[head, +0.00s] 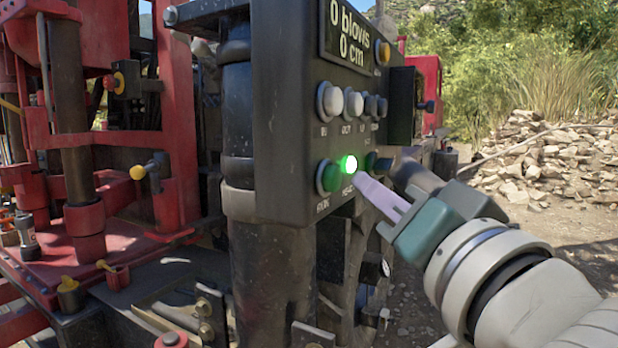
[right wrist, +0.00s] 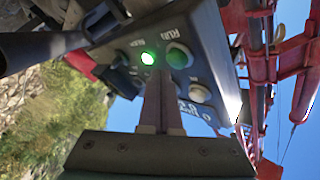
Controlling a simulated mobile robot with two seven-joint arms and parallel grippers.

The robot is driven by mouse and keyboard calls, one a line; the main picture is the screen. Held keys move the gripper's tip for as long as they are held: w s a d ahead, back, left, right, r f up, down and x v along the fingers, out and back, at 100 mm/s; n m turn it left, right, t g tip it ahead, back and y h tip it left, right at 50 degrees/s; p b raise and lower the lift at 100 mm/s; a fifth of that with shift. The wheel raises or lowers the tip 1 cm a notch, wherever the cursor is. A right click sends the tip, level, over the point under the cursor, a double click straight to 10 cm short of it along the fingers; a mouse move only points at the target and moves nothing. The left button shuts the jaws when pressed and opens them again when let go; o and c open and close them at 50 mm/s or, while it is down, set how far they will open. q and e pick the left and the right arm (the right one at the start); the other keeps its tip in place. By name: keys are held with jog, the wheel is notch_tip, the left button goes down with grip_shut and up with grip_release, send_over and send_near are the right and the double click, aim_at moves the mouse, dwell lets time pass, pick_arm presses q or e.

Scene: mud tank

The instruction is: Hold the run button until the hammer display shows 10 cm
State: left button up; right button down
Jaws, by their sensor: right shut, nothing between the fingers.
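The hammer display (head: 350,35) on the dark control box reads 0 blows and 0 cm. The green run button (head: 328,177) is at the lower left of the panel, above a label that looks like RUN. It also shows in the right wrist view (right wrist: 179,56). A small green lamp (head: 349,165) beside it is lit. My right gripper (head: 361,181) is shut and empty, its fingertips just right of the run button and below the lamp. In the right wrist view the fingertips (right wrist: 158,74) point between lamp and button; contact cannot be told. My left gripper is not in view.
A row of pale round knobs (head: 353,104) sits above the run button. The control box (head: 270,100) is fixed to a dark post (head: 262,270). Red rig framework (head: 178,110) fills the left. A stone pile (head: 555,160) lies at the right behind my arm.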

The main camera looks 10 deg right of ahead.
dwell(0.6)
jog(key=shift+w+a, duration=0.25)
jog(key=shift+a, duration=0.1)
jog(key=shift+w+a, duration=0.3)
jog(key=shift+a, duration=0.15)
dwell(6.6)
